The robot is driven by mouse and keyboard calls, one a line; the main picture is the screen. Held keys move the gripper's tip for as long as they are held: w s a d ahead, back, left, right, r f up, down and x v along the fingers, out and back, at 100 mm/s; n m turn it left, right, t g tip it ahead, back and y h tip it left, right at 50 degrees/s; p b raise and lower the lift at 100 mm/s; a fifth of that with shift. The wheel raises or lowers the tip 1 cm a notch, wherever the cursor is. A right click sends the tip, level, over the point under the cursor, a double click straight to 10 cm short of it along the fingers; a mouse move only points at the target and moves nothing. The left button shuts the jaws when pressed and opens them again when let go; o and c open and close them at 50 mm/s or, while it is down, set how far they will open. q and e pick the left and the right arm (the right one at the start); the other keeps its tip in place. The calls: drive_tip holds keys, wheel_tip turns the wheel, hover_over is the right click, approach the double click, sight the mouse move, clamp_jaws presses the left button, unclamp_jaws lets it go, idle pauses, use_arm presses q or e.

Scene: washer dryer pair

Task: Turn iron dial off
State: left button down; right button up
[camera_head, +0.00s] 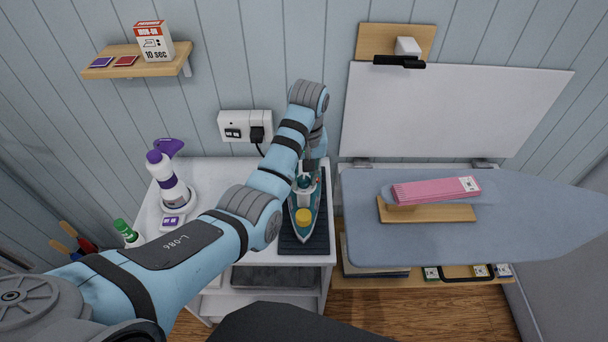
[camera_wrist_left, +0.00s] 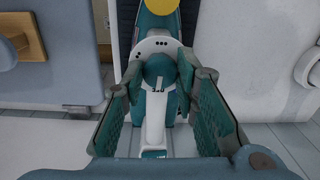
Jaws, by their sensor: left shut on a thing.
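The teal and white iron (camera_head: 307,230) lies on a dark ribbed mat (camera_head: 294,246) on the white cabinet, its tip toward me and a yellow round cap near the tip. My left gripper (camera_wrist_left: 161,76) comes down over the iron from behind. In the left wrist view the round teal iron dial (camera_wrist_left: 160,66), with a white pointer part, sits between the two fingers, which are closed on it from both sides. In the head view my arm and gripper partly hide the iron's rear. My right gripper is not in view.
A purple-and-white spray bottle (camera_head: 171,187) and a green-capped bottle (camera_head: 126,231) stand left on the cabinet. A wall socket (camera_head: 245,126) is behind. A shelf (camera_head: 125,62) hangs upper left.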

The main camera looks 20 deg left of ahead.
use_arm(q)
drive_tip(key=shift+n, duration=0.6)
drive_tip(key=c, duration=1.2)
unclamp_jaws()
drive_tip(key=shift+c, duration=0.2)
